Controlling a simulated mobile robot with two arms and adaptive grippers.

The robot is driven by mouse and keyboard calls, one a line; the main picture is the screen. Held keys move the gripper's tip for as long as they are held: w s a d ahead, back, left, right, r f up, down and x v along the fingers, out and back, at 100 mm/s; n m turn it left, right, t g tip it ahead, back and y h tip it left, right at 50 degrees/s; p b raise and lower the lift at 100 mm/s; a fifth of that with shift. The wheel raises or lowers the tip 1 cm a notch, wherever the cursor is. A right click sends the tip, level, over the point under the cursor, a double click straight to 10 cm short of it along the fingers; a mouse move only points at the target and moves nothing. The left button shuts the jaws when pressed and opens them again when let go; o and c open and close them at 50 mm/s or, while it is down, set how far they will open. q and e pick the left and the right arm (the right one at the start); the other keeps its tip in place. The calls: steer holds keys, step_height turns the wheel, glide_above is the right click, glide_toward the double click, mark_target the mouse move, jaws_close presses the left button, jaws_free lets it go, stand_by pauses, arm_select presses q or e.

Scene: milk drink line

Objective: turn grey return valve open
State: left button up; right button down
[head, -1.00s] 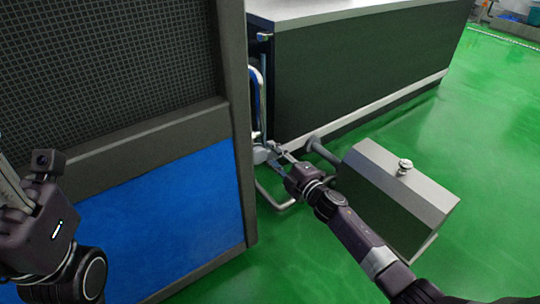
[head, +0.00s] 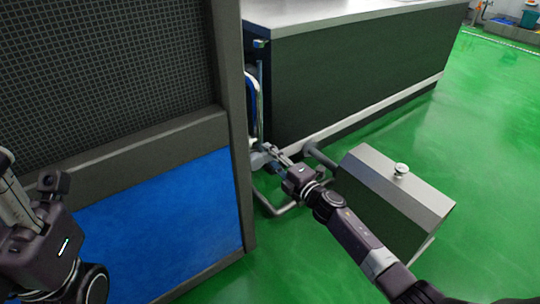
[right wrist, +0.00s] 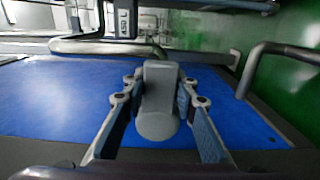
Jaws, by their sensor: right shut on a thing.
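The grey return valve's handle (right wrist: 158,112) is a rounded grey lever in the middle of the right wrist view. In the head view a pale grey part of the valve (head: 258,160) shows at the edge of the tall panel. My right gripper (head: 273,153) reaches it from the lower right. In the right wrist view its two fingers stand on either side of the handle, shut on it. The valve body is mostly hidden in the head view. My left gripper (head: 14,200) is at the left edge, away from the valve, its fingertips partly cut off.
A tall panel with dark mesh and a blue lower part (head: 160,215) stands left of the valve. Behind is a long dark cabinet (head: 350,80). A grey box with a knob (head: 385,195) and bent pipes (head: 290,207) lie close to my right arm. Green floor is open at right.

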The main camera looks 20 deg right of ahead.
steer(key=c, duration=1.5)
jaws_free()
steer(key=v, duration=1.2)
steer(key=shift+r, duration=0.1)
